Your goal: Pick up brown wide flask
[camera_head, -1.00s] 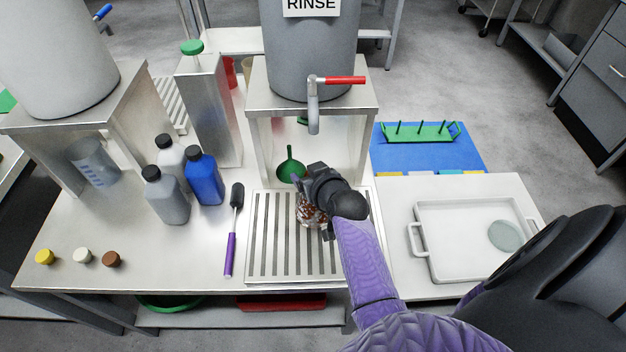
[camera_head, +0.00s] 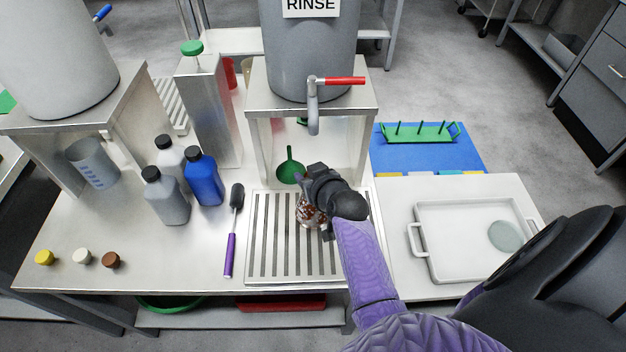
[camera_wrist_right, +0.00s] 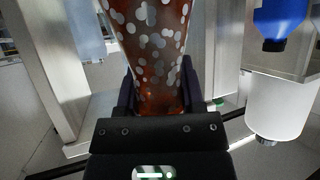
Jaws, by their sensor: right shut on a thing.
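The brown wide flask (camera_head: 310,211) is on or just above the slatted drain grate (camera_head: 262,232), mostly hidden behind my right gripper. In the right wrist view the flask (camera_wrist_right: 152,45) is brown with pale spots and stands between the two fingers. My right gripper (camera_head: 306,196) is shut on it; the right wrist view shows the fingers (camera_wrist_right: 160,92) on both sides of the glass. I cannot tell whether the flask touches the grate. My left gripper is not in view.
A green funnel (camera_head: 290,170) lies just behind the flask. The rinse tank's tap (camera_head: 313,110) is above and behind. A white tray (camera_head: 440,270) is at right.

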